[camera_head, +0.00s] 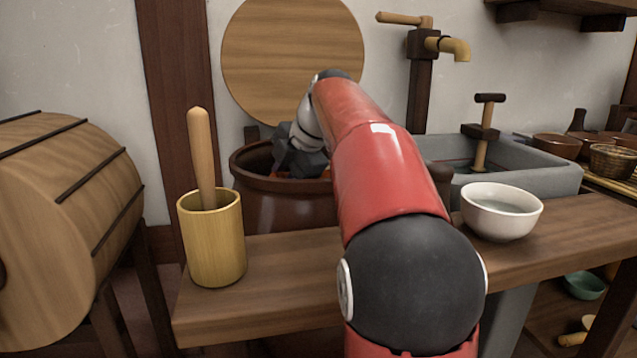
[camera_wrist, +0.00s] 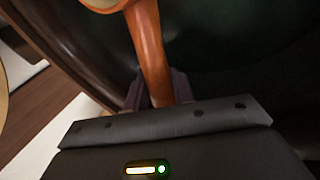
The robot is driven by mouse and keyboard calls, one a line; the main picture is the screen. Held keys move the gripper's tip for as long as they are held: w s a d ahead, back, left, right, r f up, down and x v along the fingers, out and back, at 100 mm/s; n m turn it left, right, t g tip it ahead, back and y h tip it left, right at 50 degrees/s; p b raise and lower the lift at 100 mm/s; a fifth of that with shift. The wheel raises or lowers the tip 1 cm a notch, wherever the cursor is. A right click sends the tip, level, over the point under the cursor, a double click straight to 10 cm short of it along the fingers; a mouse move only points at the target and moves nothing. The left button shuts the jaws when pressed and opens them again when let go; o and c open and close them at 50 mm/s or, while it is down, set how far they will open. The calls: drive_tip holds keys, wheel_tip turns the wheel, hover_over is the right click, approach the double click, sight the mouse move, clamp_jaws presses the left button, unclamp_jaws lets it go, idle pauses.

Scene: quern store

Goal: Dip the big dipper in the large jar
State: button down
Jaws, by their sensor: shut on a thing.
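The large jar (camera_head: 290,208) is dark brown and wide-mouthed and stands behind the wooden bench. My arm reaches over its rim, and my gripper (camera_head: 298,165) is at its mouth. In the wrist view my gripper (camera_wrist: 158,98) is shut on the orange-brown wooden handle of the big dipper (camera_wrist: 148,50). A paler part of the dipper shows at the top edge of that view, mostly cut off. The jar's dark inside (camera_wrist: 235,50) fills much of the wrist view, with its rim at the left. My arm hides part of the jar, and I cannot tell how deep the dipper is.
A wooden cup with a pestle (camera_head: 212,235) stands at the bench's left end. A white bowl (camera_head: 502,212) holding liquid is to the right. A grey stone basin (camera_head: 540,180) and wooden tap (camera_head: 448,47) are behind it. A round wooden lid (camera_head: 290,50) leans on the wall.

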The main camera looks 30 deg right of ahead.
drive_tip(key=shift+r+p, duration=1.4)
drive_tip(key=shift+r, duration=0.15)
drive_tip(key=shift+r+t+h, duration=0.3)
drive_tip(key=shift+r+h, duration=0.3)
drive_tip(key=shift+r, duration=0.45)
wheel_tip(320, 180, up, 6)
drive_tip(key=p, duration=0.6)
drive_tip(key=shift+r, duration=0.2)
idle(1.8)
